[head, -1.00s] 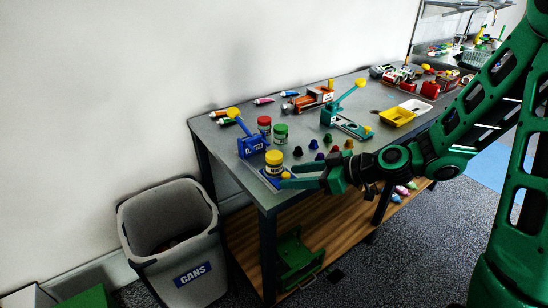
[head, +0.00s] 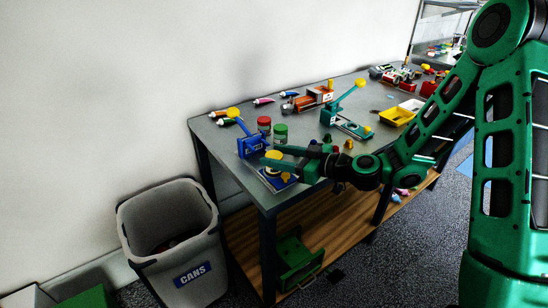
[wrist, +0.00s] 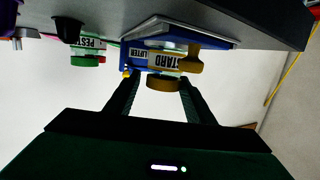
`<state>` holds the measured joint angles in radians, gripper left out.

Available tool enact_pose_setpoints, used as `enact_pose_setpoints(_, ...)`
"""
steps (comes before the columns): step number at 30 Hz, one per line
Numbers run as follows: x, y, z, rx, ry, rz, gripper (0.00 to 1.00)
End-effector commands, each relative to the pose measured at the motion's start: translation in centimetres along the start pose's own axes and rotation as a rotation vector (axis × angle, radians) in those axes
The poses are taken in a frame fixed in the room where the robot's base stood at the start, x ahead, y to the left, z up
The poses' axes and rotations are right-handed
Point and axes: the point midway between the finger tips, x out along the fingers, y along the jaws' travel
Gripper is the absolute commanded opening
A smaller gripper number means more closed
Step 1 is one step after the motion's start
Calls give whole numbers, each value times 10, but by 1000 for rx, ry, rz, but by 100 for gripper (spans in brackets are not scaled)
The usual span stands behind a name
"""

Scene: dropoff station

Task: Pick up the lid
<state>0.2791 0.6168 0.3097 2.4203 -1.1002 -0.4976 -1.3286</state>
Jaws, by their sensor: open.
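The yellow lid (head: 273,155) sits on a mustard jar (wrist: 168,58), which stands on the blue lifter (head: 282,184) at the table's near left corner. In the wrist view, which looks upside down, the lid (wrist: 163,82) appears brownish and lies between the fingertips. My gripper (head: 271,154) is open, with one finger on each side of the lid. It also shows in the wrist view (wrist: 158,84). I cannot tell whether the fingers touch the lid. The fingers hide part of the jar in the head view.
A red-lidded jar (head: 264,123) and a green-lidded jar (head: 280,131) stand behind. A blue lever device (head: 252,146) is close on the left, and a teal one (head: 347,123) is farther right. A grey cans bin (head: 170,232) stands left of the table.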

Motion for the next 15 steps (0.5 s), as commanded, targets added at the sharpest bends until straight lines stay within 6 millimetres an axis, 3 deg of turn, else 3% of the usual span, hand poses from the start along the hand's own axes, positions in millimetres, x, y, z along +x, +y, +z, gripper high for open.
enact_pose_setpoints(9,41,-4,-2,-1,0,-3,49)
enact_pose_setpoints(15,48,-3,-2,0,0,0,49)
